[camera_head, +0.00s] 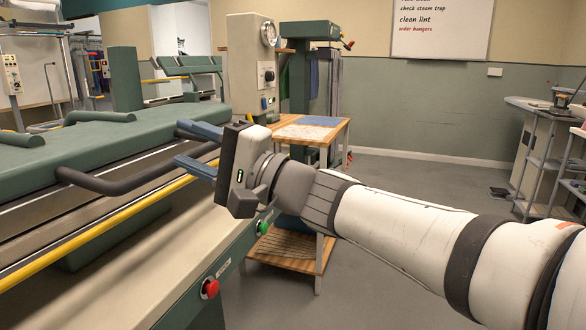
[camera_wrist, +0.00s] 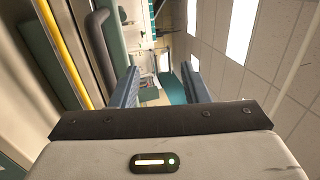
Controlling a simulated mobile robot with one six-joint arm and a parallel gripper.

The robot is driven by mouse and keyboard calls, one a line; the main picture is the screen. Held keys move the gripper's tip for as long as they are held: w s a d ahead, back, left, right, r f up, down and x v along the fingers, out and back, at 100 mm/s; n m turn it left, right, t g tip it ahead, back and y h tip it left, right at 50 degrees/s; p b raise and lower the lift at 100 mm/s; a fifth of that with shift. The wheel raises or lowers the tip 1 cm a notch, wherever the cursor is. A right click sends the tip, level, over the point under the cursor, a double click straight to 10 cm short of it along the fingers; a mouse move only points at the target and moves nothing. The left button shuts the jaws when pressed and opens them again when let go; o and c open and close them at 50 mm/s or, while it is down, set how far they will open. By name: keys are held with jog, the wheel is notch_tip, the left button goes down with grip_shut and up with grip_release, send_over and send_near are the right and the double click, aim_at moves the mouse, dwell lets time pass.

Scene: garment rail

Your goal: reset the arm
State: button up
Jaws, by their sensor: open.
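My arm reaches in from the right edge of the head view. My gripper (camera_head: 190,148) is at its end, pointing left, above the near edge of the green press. Its two blue fingers are apart with nothing between them. In the wrist view the gripper (camera_wrist: 160,88) also shows open and empty, with a gap between the fingers. The press's black handle (camera_head: 110,185) is close to the lower finger in the head view; I cannot tell whether they touch.
The green press (camera_head: 100,138) fills the left, with a yellow bar (camera_head: 100,228) and a red button (camera_head: 210,288) on its front. A wooden table (camera_head: 320,128) stands behind my gripper. A metal shelf stand (camera_head: 548,165) is at the right. The grey floor (camera_head: 420,190) between is mostly clear.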

jog(key=s+d+f+n+g+h+p, duration=0.1)
jog(key=s+d+h+p, duration=0.2)
jog(key=d+h+p, duration=0.3)
jog(key=s+d+f+n+g+h+p, duration=0.1)
jog(key=s+d+f+g+h+p, duration=0.1)
jog(key=d+h+p, duration=0.5)
jog(key=s+d+f+n+g+h+p, duration=0.1)
jog(key=s+d+h+p, duration=0.3)
jog(key=d+p, duration=1.2)
jog(key=f+n+h, duration=0.1)
jog(key=h, duration=0.1)
jog(key=shift+s+f+g+h, duration=0.2)
jog(key=shift+s+g+h, duration=0.1)
